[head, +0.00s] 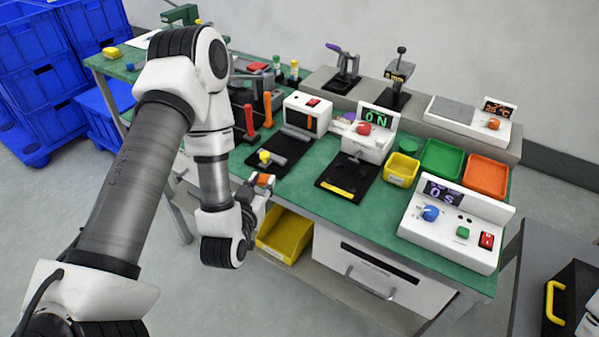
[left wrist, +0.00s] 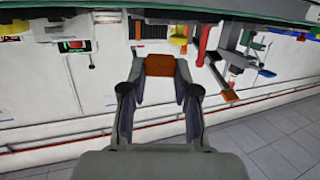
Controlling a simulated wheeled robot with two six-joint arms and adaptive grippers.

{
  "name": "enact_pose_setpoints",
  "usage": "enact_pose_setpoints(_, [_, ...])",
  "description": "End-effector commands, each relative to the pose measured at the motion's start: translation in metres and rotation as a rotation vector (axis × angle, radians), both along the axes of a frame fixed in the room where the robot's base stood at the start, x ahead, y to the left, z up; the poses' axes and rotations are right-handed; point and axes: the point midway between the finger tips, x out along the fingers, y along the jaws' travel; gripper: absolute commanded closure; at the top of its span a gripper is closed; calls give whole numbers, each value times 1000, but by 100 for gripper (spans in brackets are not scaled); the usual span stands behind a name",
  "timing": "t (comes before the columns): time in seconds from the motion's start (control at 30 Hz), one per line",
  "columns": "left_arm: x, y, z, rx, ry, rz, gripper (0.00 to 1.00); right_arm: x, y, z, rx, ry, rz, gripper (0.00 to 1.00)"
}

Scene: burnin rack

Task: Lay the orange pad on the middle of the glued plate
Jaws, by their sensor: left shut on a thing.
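My left gripper (head: 263,184) is in front of the green bench's near edge, above a yellow bin. It is shut on the orange pad (left wrist: 160,65), which sits between the fingertips in the left wrist view. In the head view the pad (head: 265,179) shows as a small orange patch at the fingertips. I cannot tell for sure which thing is the glued plate. My right gripper is not in view.
The green bench (head: 318,231) carries a black-based press (head: 345,186), a white box with a blue knob (head: 445,225), and yellow (head: 402,168), green (head: 442,158) and orange (head: 486,172) trays. Red and orange upright handles stand near my forearm. A yellow bin (head: 284,236) is below the edge.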

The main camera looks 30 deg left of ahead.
Motion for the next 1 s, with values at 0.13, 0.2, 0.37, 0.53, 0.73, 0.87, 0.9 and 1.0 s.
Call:
enact_pose_setpoints(0.13, [48,-17,2,5,-6,-8,81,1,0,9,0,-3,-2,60])
enact_pose_setpoints(0.2, [69,-24,0,4,-6,-6,81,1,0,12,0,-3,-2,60])
enact_pose_setpoints(0.37, [102,-34,-5,0,-2,-2,81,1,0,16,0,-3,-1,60])
enact_pose_setpoints(0.53, [108,-37,-25,-1,3,-1,81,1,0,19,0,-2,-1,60])
enact_pose_setpoints(0.73, [108,-36,-43,0,-1,-1,81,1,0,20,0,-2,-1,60])
enact_pose_setpoints(0.87, [108,-36,-43,0,-1,-1,81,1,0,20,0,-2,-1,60])
enact_pose_setpoints(0.9, [108,-36,-44,0,-1,-1,81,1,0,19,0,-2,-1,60])
enact_pose_setpoints(1.0, [108,-36,-48,0,-1,-1,81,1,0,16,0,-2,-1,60])
